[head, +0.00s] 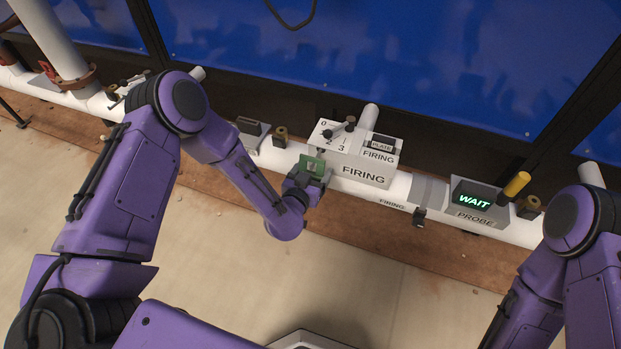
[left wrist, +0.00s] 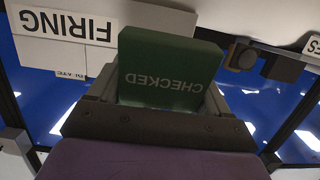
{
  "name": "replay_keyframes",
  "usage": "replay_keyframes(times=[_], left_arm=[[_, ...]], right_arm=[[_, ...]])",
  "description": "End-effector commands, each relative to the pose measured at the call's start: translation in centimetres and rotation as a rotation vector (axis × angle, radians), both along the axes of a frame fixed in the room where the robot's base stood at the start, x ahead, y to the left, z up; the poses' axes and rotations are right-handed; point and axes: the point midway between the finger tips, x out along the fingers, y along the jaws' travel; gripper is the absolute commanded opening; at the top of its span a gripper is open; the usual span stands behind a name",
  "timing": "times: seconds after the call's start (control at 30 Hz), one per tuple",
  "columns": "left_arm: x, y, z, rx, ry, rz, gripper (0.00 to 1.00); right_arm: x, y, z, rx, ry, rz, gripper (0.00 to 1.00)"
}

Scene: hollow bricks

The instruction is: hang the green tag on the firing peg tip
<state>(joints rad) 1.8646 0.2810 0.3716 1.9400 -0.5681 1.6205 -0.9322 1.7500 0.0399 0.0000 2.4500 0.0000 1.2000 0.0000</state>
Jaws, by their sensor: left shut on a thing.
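My left gripper (head: 307,180) is shut on the green tag (head: 313,165), just left of the white FIRING box (head: 364,174). In the left wrist view the green tag (left wrist: 170,70) fills the space between the fingers, with CHECKED reading upside down. On the box's top plate, a dark lever with a round black end (head: 350,119) crosses a dial marked 0, 2 and 3. I cannot tell for certain which part is the firing peg tip. The tag appears apart from the lever. My right arm shows at the right, but its gripper is out of view.
The box sits on a white pipe (head: 270,155) along the wall. A WAIT display (head: 474,202) on a PROBE box and a yellow-handled tool (head: 516,184) stand to the right. Brass-coloured fittings (head: 280,137) stand on the pipe. The floor in front is clear.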

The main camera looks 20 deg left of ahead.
Motion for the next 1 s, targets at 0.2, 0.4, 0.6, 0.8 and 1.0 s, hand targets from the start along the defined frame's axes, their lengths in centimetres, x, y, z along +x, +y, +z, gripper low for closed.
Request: replay_keyframes(times=[0.2, 0.4, 0.6, 0.8, 1.0], left_arm=[[1.6, 0.0, -0.2, -0.001, -0.001, 0.002, 0.42], [2.8, -0.1, -0.9, 0.001, -0.001, 0.000, 0.42], [3.3, -0.1, -1.5, 0.001, -0.001, 0.001, 0.42], [3.5, -0.1, -1.6, 0.001, -0.001, 0.001, 0.42], [3.4, -0.1, -1.6, 0.001, -0.001, 0.001, 0.42]], right_arm=[[0.0, 0.0, -0.7, 0.000, 0.000, 0.000, 0.00], [0.0, 0.0, -1.6, 0.000, 0.000, 0.000, 0.00], [0.0, 0.0, -2.1, 0.000, 0.000, 0.000, 0.00], [0.0, 0.0, -2.2, 0.000, 0.000, 0.000, 0.00], [0.0, 0.0, -2.1, 0.000, 0.000, 0.000, 0.00]])
